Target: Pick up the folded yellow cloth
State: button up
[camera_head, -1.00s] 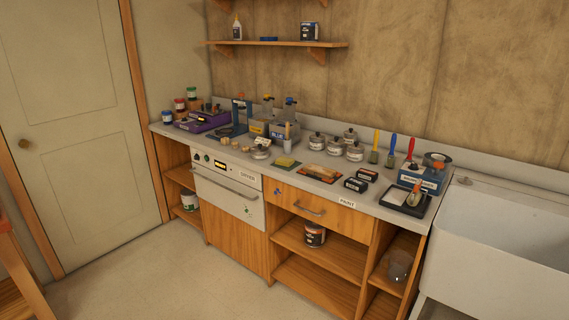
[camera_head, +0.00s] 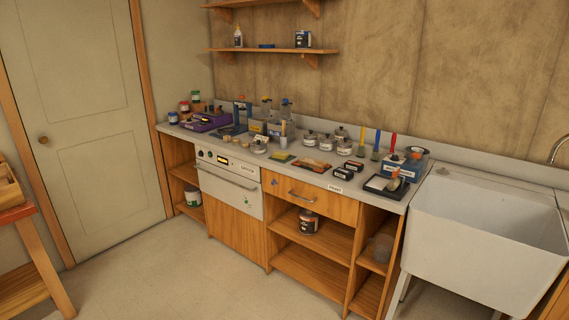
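A small flat yellow item with some green (camera_head: 281,157) lies on the grey counter (camera_head: 240,154), above the right end of the white drawer front. It is too small to tell whether it is a folded cloth or a sponge. I see no other clear yellow cloth. My gripper is not in view.
Jars (camera_head: 325,144), a purple device (camera_head: 206,122) and a black tray (camera_head: 386,187) crowd the counter. A white sink (camera_head: 480,240) stands at right, a red-topped wooden stand (camera_head: 22,214) at left. The floor (camera_head: 170,270) in front is clear.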

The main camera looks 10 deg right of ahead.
aim_at(279, 155)
jog(key=k, duration=0.75)
jog(key=u, duration=0.45)
jog(key=i, duration=0.95)
jog(key=u, duration=0.55)
jog(key=i, duration=1.95)
jog(key=z, duration=0.55)
